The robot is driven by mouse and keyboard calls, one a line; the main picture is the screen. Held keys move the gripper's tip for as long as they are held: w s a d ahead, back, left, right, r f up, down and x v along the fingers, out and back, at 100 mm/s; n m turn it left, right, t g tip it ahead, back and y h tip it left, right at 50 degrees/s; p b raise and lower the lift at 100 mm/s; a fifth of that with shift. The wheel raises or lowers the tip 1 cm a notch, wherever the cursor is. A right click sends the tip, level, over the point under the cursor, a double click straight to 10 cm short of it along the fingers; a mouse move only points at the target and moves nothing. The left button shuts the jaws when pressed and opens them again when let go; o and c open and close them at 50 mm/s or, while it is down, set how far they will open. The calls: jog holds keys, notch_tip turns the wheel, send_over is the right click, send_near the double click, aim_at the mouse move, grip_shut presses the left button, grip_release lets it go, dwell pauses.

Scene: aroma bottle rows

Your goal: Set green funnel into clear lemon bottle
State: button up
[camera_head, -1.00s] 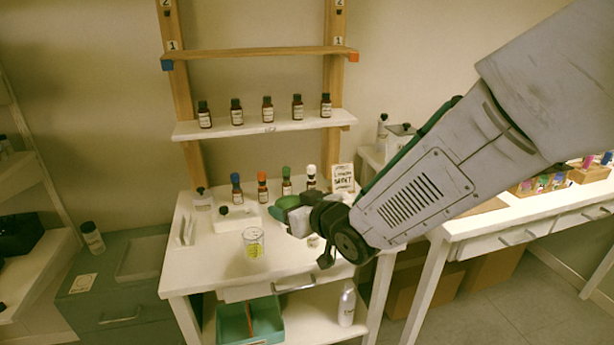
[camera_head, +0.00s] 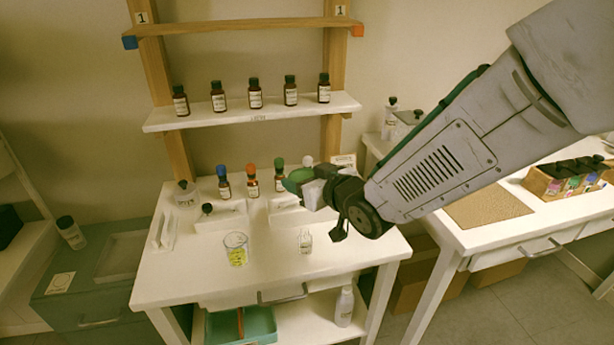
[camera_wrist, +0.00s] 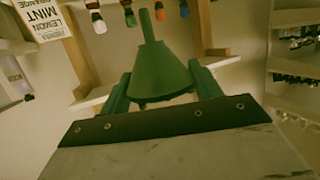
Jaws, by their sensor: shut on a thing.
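The green funnel (camera_wrist: 160,72) sits between the two fingers of my gripper (camera_wrist: 160,92) in the wrist view, its narrow spout pointing away from the palm. In the head view my gripper (camera_head: 306,186) is shut on the funnel (camera_head: 296,178), held above the white table (camera_head: 190,275) near its back row of bottles. A small clear bottle with a label (camera_head: 305,241) stands on the table below my gripper, apart from the funnel. Its label is too small to read, so I cannot tell if it is the lemon one.
A glass beaker with yellow-green liquid (camera_head: 236,250) stands left of the clear bottle. Bottles with blue (camera_head: 223,182), orange (camera_head: 252,180) and green caps stand behind. A shelf of brown bottles (camera_head: 255,93) hangs above. The table front is clear.

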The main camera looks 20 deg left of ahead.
jog(key=shift+s, duration=0.2)
jog(key=shift+a+f, duration=0.1)
jog(key=shift+f, duration=2.8)
jog(key=shift+f, duration=2.4)
jog(key=o, duration=1)
jog(key=shift+o, duration=0.2)
jog(key=v, duration=0.8)
